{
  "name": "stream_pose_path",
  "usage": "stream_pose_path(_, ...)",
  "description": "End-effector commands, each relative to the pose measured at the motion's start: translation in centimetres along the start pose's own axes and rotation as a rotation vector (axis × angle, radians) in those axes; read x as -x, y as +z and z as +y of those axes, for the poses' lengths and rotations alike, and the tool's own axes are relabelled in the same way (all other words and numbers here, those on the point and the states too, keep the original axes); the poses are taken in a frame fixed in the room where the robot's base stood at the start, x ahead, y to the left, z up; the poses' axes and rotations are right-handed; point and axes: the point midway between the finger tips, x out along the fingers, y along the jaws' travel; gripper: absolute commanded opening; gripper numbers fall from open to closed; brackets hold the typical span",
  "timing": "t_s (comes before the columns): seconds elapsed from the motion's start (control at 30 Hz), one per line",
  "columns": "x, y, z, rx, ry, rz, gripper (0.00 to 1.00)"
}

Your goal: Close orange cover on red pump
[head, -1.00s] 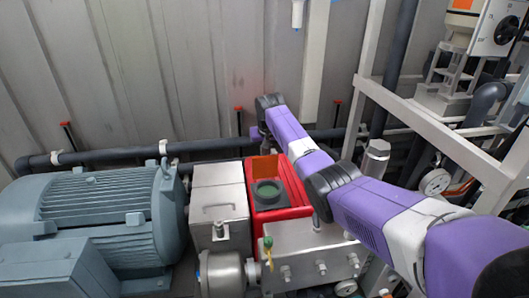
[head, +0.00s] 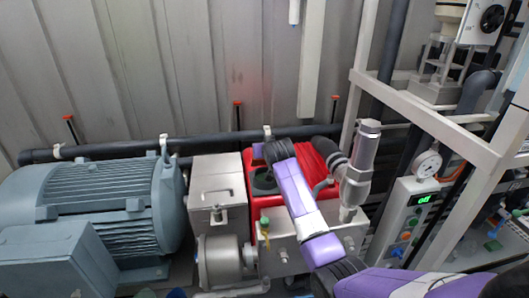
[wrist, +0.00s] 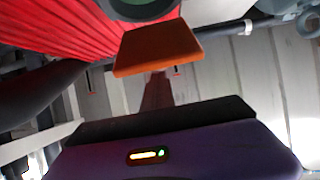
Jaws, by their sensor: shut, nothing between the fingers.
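The red pump (head: 249,185) stands in the middle of the head view, with a dark round filler neck with a green inside (head: 264,181) on its top. In the wrist view the orange cover (wrist: 158,50) is a flat flap standing open beside the dark neck (wrist: 145,8), with the red ribbed pump body (wrist: 60,22) at the upper left. My gripper (wrist: 158,78) is shut and empty, its fingers pointing toward the cover's edge. I cannot tell whether they touch. In the head view my wrist hides the cover and the fingertips.
A metal box (head: 217,185) and a large grey motor (head: 85,215) stand left of the pump. A metal cylinder (head: 361,165) rises close on the right of my arm. A dark pipe (head: 205,145) runs along the wall behind. A white frame (head: 430,120) stands at the right.

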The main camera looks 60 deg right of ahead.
Motion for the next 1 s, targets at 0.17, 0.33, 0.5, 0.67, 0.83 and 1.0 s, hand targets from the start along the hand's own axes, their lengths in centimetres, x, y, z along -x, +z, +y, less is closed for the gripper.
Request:
stream_pose_path(0.17, 0.6, 2.7, -0.1, 0.000, -0.001, 0.161, 0.00)
stream_pose_path(0.33, 1.4, 4.1, -0.1, 0.001, -0.001, 0.314, 0.00)
stream_pose_path(0.5, 2.2, 5.3, -0.2, 0.001, -0.002, 0.464, 0.00)
stream_pose_path(0.67, 2.8, 6.0, -0.1, -0.001, -0.001, 0.466, 0.00)
stream_pose_path(0.83, 3.1, 6.9, 0.0, 0.000, 0.000, 0.464, 0.00)
stream_pose_path(1.0, 3.2, 7.6, -0.1, 0.000, -0.001, 0.464, 0.00)
